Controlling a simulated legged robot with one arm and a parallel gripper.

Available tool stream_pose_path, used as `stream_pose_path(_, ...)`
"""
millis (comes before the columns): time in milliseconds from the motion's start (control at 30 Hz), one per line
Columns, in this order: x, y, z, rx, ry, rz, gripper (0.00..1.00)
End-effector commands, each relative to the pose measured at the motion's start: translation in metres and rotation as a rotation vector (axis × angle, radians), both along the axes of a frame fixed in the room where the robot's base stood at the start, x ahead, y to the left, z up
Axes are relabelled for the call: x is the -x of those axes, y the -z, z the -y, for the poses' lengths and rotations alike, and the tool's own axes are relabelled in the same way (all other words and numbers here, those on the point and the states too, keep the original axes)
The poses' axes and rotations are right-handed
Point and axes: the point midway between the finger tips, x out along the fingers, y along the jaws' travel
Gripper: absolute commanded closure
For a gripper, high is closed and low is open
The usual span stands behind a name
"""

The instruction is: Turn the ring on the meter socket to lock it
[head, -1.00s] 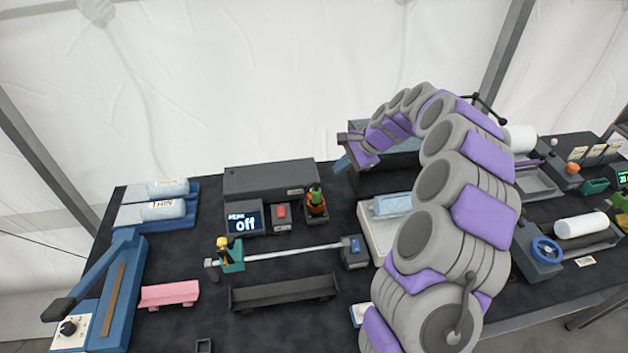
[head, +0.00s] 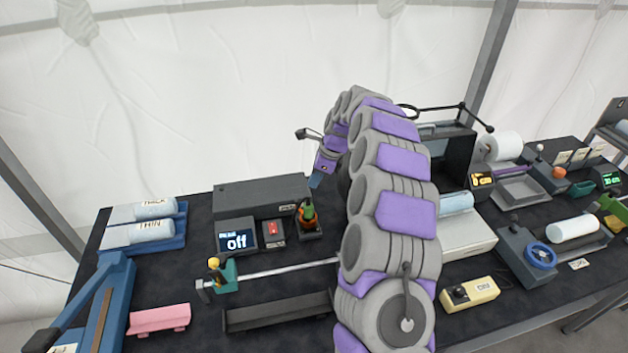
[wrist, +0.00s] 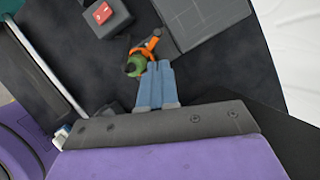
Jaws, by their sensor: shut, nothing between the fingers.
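A small dark stand (head: 309,232) near the back of the table holds a green and orange piece (head: 307,214), which looks like the meter socket with its ring. In the wrist view an orange ring-like part with a handle (wrist: 151,44) lies around or beside a green round part (wrist: 137,64), just beyond my fingertips. The fingers also show shut in the wrist view (wrist: 152,66). They overlap the green part's edge there; I cannot tell whether they touch it.
A display reading "off" (head: 237,238) and a box with a red switch (head: 272,232) stand left of the piece. A long dark box (head: 255,196) is behind them. A metal rod (head: 285,270) runs in front.

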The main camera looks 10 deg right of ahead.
Motion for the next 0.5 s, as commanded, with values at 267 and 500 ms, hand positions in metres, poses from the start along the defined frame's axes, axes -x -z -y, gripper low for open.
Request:
stream_pose_path(267,-0.006,0.047,-0.016,0.0,-0.002,0.001,1.0)
stream_pose_path(500,-0.011,0.073,-0.025,0.001,-0.001,0.003,1.0)
